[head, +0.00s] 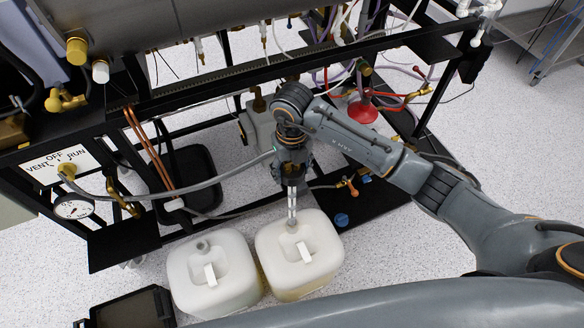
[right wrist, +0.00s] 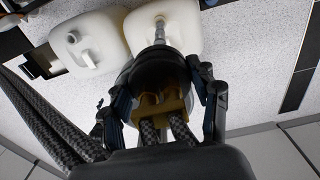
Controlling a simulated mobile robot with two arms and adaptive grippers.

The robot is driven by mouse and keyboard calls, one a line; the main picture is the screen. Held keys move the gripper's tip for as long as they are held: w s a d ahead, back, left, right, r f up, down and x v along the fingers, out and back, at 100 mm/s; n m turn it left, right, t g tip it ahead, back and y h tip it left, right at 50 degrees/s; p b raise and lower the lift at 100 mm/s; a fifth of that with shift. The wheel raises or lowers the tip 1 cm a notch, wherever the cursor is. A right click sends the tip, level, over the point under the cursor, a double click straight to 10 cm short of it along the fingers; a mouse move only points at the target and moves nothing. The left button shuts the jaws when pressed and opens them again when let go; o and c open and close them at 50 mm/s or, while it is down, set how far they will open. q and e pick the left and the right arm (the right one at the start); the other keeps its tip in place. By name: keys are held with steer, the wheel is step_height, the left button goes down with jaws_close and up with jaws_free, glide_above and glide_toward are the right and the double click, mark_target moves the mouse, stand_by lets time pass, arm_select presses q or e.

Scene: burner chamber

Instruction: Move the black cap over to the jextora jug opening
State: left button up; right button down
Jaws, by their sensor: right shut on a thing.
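My right gripper (head: 292,180) is shut on the black cap, pointing down above the right white jug (head: 322,255). In the right wrist view the black cap (right wrist: 158,72) is round, with brass fittings and braided hoses, between the fingers of my right gripper (right wrist: 160,92). Thin metal tubes (head: 292,205) hang from the cap down to the right jug's opening. I cannot tell whether their tips are inside it. The cap is above the opening, apart from it. A similar left white jug (head: 235,282) has a visible opening. No jug label is readable. My left gripper is out of view.
A black frame with pipes and valves (head: 69,156) stands behind the jugs. A grey hose (head: 225,176) runs from it to my right gripper. A blue cap (head: 341,219) lies right of the jugs. A black bin (head: 200,180) stands behind.

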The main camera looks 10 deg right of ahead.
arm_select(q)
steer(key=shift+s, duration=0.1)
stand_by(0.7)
arm_select(e)
steer(key=shift+f+b, duration=1.2)
steer(key=shift+f, duration=0.4)
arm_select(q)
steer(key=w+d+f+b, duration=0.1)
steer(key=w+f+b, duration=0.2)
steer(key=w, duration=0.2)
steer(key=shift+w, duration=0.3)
arm_select(e)
steer(key=shift+f, duration=2.2)
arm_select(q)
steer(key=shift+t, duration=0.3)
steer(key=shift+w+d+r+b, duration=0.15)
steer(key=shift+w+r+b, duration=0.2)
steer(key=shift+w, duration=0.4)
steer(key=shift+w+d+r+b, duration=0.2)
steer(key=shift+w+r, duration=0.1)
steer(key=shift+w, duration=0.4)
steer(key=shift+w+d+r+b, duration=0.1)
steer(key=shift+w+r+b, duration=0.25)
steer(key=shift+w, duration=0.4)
arm_select(e)
steer(key=shift+f, duration=0.95)
